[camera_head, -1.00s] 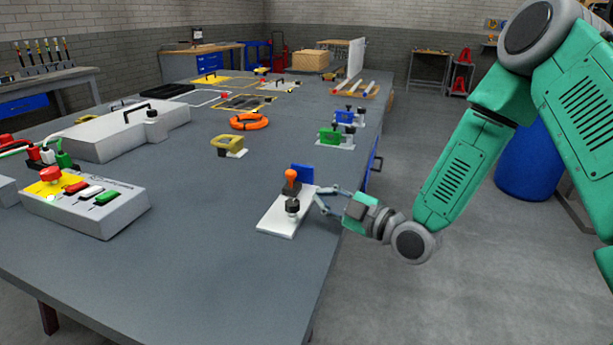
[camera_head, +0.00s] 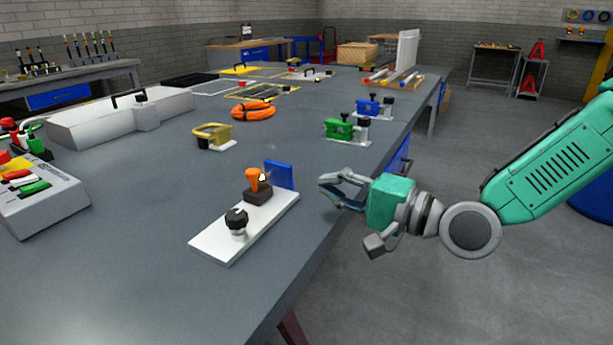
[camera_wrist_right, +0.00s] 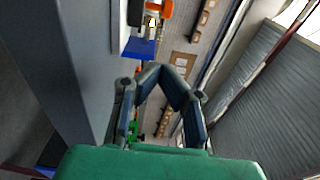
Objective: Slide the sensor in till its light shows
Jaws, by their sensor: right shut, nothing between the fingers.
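An orange-topped sensor (camera_head: 252,181) with a dark base stands on a white plate (camera_head: 222,244) near the table's right edge. A blue upright block (camera_head: 279,175) is at the plate's far end, just beyond the sensor. A black knob (camera_head: 236,219) is on the near part of the plate. I cannot tell whether any light is lit. My right gripper (camera_head: 328,188) is shut and empty, to the right of the blue block and apart from it. In the right wrist view its fingers (camera_wrist_right: 160,70) meet below the blue block (camera_wrist_right: 139,48). My left gripper is not in view.
A green clamp-like fixture (camera_head: 341,129) and a blue one (camera_head: 370,107) stand farther along the right edge. A yellow part (camera_head: 212,134) and an orange coil (camera_head: 253,111) lie mid-table. A button box (camera_head: 40,199) is at the left. The near tabletop is clear.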

